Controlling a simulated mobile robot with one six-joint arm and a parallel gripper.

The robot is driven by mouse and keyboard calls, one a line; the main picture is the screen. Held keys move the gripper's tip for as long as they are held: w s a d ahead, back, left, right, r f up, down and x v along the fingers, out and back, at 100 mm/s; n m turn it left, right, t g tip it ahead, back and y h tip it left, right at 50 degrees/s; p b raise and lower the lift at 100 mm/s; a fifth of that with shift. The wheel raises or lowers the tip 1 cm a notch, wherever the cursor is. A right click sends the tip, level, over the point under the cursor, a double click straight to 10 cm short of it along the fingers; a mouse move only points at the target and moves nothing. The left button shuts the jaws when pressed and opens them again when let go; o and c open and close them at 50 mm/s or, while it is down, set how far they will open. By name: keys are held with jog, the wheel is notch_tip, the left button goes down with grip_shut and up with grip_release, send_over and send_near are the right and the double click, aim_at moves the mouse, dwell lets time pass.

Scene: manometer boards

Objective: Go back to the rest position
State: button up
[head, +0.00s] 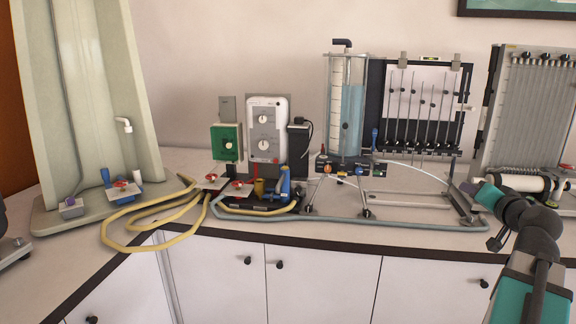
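My arm rises from the bottom right corner, and its wrist bends left over the counter. My gripper (472,188) is at the left end of the wrist, near the right end of the manometer bench. It is small and dark here, and I cannot tell whether its fingers are open or shut. Nothing can be made out in it. I cannot tell whether it touches the bench frame or the grey hose (350,226) behind it.
A clear water column (345,110) and a manometer board (415,105) stand mid-counter. Another tube board (530,105) and a white cylinder (515,182) are close to my wrist. A green box (226,143), white meter panel (267,130) and yellow hose (125,240) are left. White cabinets (320,285) are below.

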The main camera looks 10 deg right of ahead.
jog(key=w+a+f+n+g+y, duration=0.1)
jog(key=w+a+f+g+y, duration=0.15)
jog(key=a+f, duration=0.7)
jog(key=w+a+f+n+g+y, duration=0.1)
jog(key=w+a+f+g, duration=0.2)
jog(key=f, duration=1.2)
jog(key=w+a+f+n+g+y, duration=0.1)
jog(key=w+a+f+y, duration=0.1)
jog(key=a+f, duration=0.8)
jog(key=s+a+f+n+g+y, duration=0.1)
jog(key=s+a+f+g, duration=0.1)
jog(key=a+f, duration=0.35)
jog(key=s+a+f+g, duration=0.2)
jog(key=s+a+f, duration=0.1)
jog(key=f, duration=0.6)
jog(key=s+a+f+n+g+y, duration=0.15)
jog(key=a+f, duration=0.25)
jog(key=f, duration=0.4)
jog(key=s+a+f+n+g+h, duration=0.1)
jog(key=s+a+f+g, duration=0.2)
jog(key=s+f, duration=0.3)
jog(key=s+a+f+n+g+h, duration=0.1)
jog(key=s+a+f, duration=0.4)
jog(key=s, duration=0.8)
jog(key=s+a+f+n+g+h, duration=0.1)
jog(key=s+a+f+g, duration=0.3)
jog(key=s+f, duration=0.4)
jog(key=shift+s+n+g, duration=0.3)
jog(key=shift+s+n, duration=0.45)
jog(key=shift+s, duration=0.45)
